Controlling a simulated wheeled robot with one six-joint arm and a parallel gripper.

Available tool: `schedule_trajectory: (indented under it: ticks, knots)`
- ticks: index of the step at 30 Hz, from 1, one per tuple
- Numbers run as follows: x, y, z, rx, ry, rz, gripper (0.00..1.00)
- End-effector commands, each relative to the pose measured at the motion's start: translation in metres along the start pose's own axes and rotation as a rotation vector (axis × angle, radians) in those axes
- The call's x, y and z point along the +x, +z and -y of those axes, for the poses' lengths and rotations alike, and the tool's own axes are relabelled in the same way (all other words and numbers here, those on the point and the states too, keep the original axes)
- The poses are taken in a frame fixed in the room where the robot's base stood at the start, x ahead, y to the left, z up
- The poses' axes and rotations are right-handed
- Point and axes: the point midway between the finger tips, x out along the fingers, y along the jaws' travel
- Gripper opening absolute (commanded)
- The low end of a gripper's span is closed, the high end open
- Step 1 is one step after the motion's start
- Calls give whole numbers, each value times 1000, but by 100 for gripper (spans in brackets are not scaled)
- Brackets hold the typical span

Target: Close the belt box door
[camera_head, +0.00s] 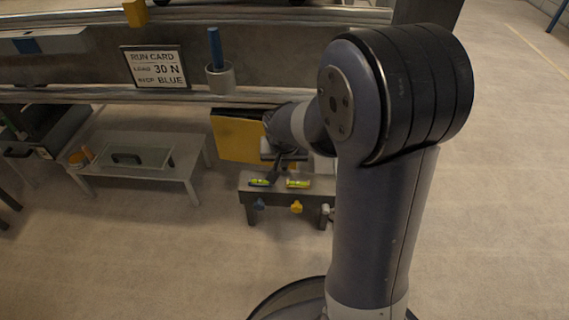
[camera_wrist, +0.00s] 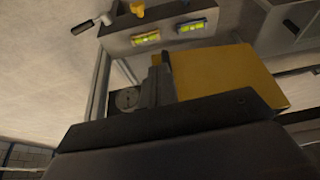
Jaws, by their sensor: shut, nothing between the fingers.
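The belt box door is a yellow panel (camera_head: 237,138) left of my forearm in the head view, standing out from the frame at an angle. In the wrist view the yellow door (camera_wrist: 225,72) fills the middle right. My gripper (camera_wrist: 157,72) is shut and empty, its fingers beside the door's left edge in that view; I cannot tell if they touch it. In the head view my gripper (camera_head: 277,168) is small and dark, just in front of the door's right side. A round grey part (camera_wrist: 128,98) shows left of the fingers. My arm hides the box opening.
A bench with two spirit levels (camera_head: 297,184) and blue and yellow knobs stands just below my gripper. A low table (camera_head: 186,181) stands to the left. A rail (camera_head: 120,96) with a run card and cup runs above the door. Floor to the right is clear.

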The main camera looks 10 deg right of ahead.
Motion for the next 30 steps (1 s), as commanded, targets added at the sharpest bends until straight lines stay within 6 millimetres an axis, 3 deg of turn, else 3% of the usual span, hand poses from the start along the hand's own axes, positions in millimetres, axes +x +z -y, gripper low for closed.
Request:
schedule_trajectory:
  ticks: [3, 11, 18, 30]
  knots:
    - [32, 3, -1, -1, 2, 5, 0]
    - [87, 1, 0, -3, 1, 2, 0]
    - [91, -29, 0, -3, 1, -1, 0]
    - [93, -37, 0, -5, 1, 1, 0]
